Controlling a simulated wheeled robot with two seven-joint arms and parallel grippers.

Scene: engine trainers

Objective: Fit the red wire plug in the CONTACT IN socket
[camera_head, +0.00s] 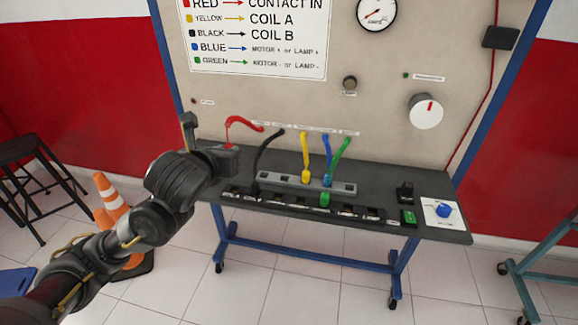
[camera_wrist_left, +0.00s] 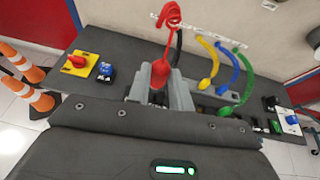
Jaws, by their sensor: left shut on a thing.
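My left gripper (camera_head: 218,152) is at the left end of the dark bench, and its fingers are shut on the red wire plug (camera_wrist_left: 160,74). The red wire (camera_head: 245,122) rises from the plug and arcs to the right; its coil (camera_wrist_left: 172,18) shows in the left wrist view. The grey socket block (camera_head: 342,188) lies on the bench, right of the gripper. Yellow (camera_head: 305,177), blue (camera_head: 327,180) and green (camera_head: 325,199) plugs are at the block. A black wire (camera_head: 266,150) comes down at its left end. I cannot pick out the CONTACT IN socket. My right gripper is not in view.
A wall panel with a colour chart (camera_head: 260,35) stands behind the bench (camera_head: 440,233). A black switch (camera_head: 405,192) and a blue knob (camera_head: 444,209) are at the bench's right. A red knob (camera_wrist_left: 77,61) and orange cones (camera_head: 110,195) are at the left.

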